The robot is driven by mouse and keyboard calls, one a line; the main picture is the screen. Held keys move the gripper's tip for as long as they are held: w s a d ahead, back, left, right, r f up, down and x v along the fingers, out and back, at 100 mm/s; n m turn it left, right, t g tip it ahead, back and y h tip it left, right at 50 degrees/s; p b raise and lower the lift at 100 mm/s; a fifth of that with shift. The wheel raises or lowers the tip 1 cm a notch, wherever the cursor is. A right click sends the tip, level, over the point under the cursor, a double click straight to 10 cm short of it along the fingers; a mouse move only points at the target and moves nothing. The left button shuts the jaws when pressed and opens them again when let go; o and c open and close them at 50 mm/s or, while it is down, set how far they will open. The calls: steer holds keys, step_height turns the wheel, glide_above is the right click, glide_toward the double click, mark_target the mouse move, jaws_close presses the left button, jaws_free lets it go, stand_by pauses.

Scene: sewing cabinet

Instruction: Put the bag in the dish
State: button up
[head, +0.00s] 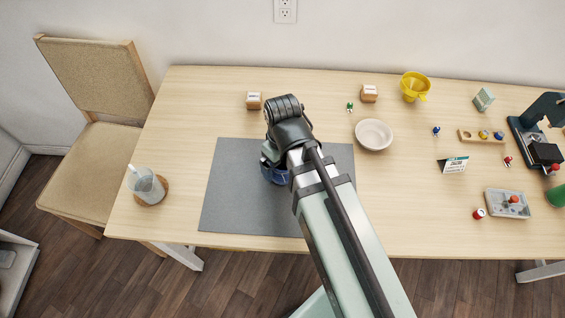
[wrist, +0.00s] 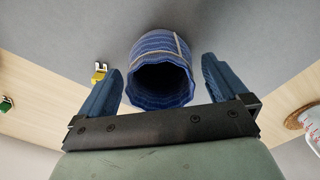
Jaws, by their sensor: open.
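The bag is a dark blue, striped pouch with a wavy open mouth (wrist: 161,52). In the wrist view it stands between the two blue fingers of my gripper (wrist: 163,74), with a gap on each side. My gripper is open and is not holding it. In the head view only a blue part of the bag (head: 277,177) shows on the grey mat; my arm hides the rest and the fingertips. The dish is a shallow, round white bowl (head: 374,134), empty, on the bare table to the right of the mat.
The grey mat (head: 226,190) lies mid-table. A glass on a coaster (head: 146,185) stands at the left. A card (head: 453,165) and several small items are at the right.

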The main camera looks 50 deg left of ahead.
step_height(320, 180, up, 11)
stand_by(0.7)
steer(key=shift+r, duration=0.2)
steer(key=shift+f, duration=5.65)
steer(key=c, duration=1.1)
steer(key=shift+c, duration=0.2)
steer(key=shift+r, duration=0.2)
